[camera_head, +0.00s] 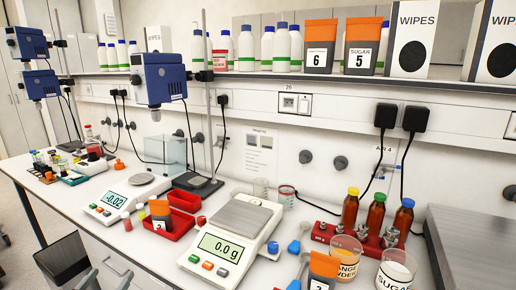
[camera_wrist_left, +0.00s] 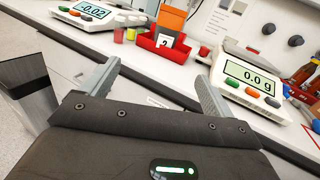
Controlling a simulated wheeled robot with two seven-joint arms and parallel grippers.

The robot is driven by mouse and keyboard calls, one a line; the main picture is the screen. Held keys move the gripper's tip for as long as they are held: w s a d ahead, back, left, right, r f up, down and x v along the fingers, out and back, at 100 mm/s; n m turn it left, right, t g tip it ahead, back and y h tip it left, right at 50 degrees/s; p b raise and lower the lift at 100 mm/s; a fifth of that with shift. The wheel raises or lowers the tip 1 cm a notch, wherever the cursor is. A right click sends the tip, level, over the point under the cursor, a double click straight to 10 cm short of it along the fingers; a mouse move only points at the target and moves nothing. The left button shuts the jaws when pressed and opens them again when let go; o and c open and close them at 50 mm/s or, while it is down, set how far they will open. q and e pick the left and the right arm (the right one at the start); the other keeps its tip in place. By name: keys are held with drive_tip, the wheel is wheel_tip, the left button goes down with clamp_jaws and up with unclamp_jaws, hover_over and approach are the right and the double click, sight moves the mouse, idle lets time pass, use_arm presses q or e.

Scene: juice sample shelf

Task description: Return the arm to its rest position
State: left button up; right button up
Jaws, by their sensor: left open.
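My left gripper (camera_wrist_left: 157,68) is open and empty in the left wrist view, its two grey fingers spread wide. It is in front of the bench, with the bench's front edge passing beyond the fingers. In the head view it is hard to make out at the lower left. My right gripper is not in view. Beyond the fingers, an orange-topped container (camera_wrist_left: 169,22) stands in a red tray (camera_wrist_left: 163,49). The head view also shows this container (camera_head: 159,212) and the tray (camera_head: 182,222).
The bench holds a scale reading 0.0 g (camera_head: 228,240) and one reading -0.02 (camera_head: 118,200). Brown bottles (camera_head: 375,215) and beakers (camera_head: 395,275) stand at right. A shelf (camera_head: 280,77) holds white bottles and wipes boxes. A dark open-topped bin (camera_wrist_left: 28,95) stands beside my gripper.

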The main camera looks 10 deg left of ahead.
use_arm(q)
drive_tip(key=s+a+f+n+g+y, duration=0.1)
drive_tip(key=s+a+f+n+g, duration=0.15)
drive_tip(key=f+n, duration=0.75)
drive_tip(key=s+a+f+n+g, duration=0.1)
drive_tip(key=a+f+n+g, duration=0.4)
drive_tip(key=f, duration=0.8)
drive_tip(key=s+d+f+n+g, duration=0.1)
drive_tip(key=s+f+n, duration=0.4)
drive_tip(key=f, duration=0.4)
drive_tip(key=s+d+f+n+g, duration=0.15)
drive_tip(key=s+f+n, duration=0.3)
drive_tip(key=f, duration=0.45)
drive_tip(key=s+d+f+n+g+h, duration=0.1)
drive_tip(key=s+d+f+n+g, duration=0.15)
drive_tip(key=s+d+f, duration=0.5)
drive_tip(key=s+d+f+n+g+h, duration=0.15)
drive_tip(key=s+d+f+n, duration=0.25)
drive_tip(key=s+f, duration=0.55)
drive_tip(key=s+d+f+g, duration=0.2)
drive_tip(key=s+d, duration=0.5)
drive_tip(key=d, duration=0.6)
drive_tip(key=shift+s+d+f+g+h, duration=0.15)
drive_tip(key=shift+s+g+h, duration=0.2)
drive_tip(key=shift+s+g, duration=0.05)
